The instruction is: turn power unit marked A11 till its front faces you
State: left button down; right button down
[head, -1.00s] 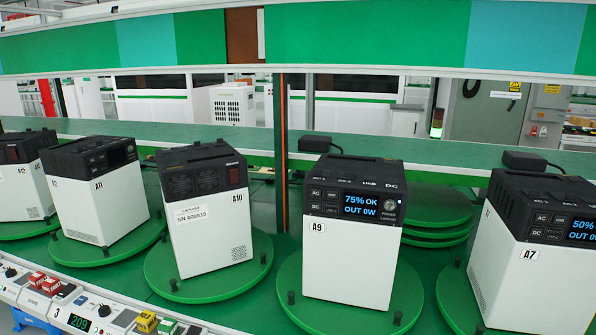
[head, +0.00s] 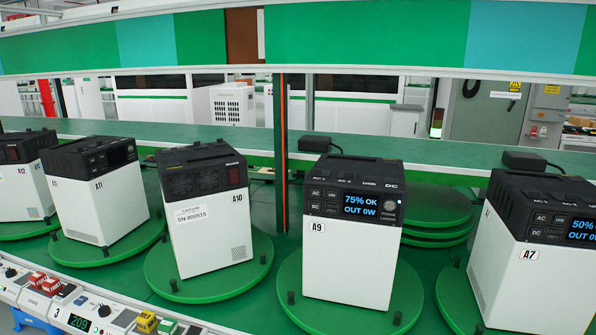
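The power unit marked A11 (head: 122,203) stands upright at the left on a round green turntable (head: 88,257). It is a white box with a black top. Its small button panel and dark display show on the upper face, turned toward the right of the picture and seen at a slant. The display shows no readable text. A white tag is on its left part. Neither of my grippers is in view, and nothing touches the unit.
Neighbouring units A12 (head: 27,190) and A10 (head: 212,243) stand on turntables close on either side. Units A9 (head: 345,265) and A7 (head: 525,275) are farther right. A control strip (head: 15,292) with buttons and a small display runs along the lower left edge.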

aim_at(66, 251)
jog(key=i+j, duration=0.1)
jog(key=j, duration=0.35)
jog(key=i+j, duration=0.1)
jog(key=j, duration=0.35)
jog(key=i+j+z, duration=0.1)
jog(key=j, duration=0.35)
jog(key=i+j+z, duration=0.1)
jog(key=j+z, duration=0.2)
jog(key=j, duration=1.45)
jog(key=j+z, duration=0.3)
jog(key=j, duration=1.45)
jog(key=j+z, duration=0.1)
jog(key=j, duration=0.75)
jog(key=k+j+z, duration=0.1)
jog(key=j, duration=0.8)
jog(key=k+j+z, duration=0.15)
jog(key=j, duration=0.7)
jog(key=i, duration=0.05)
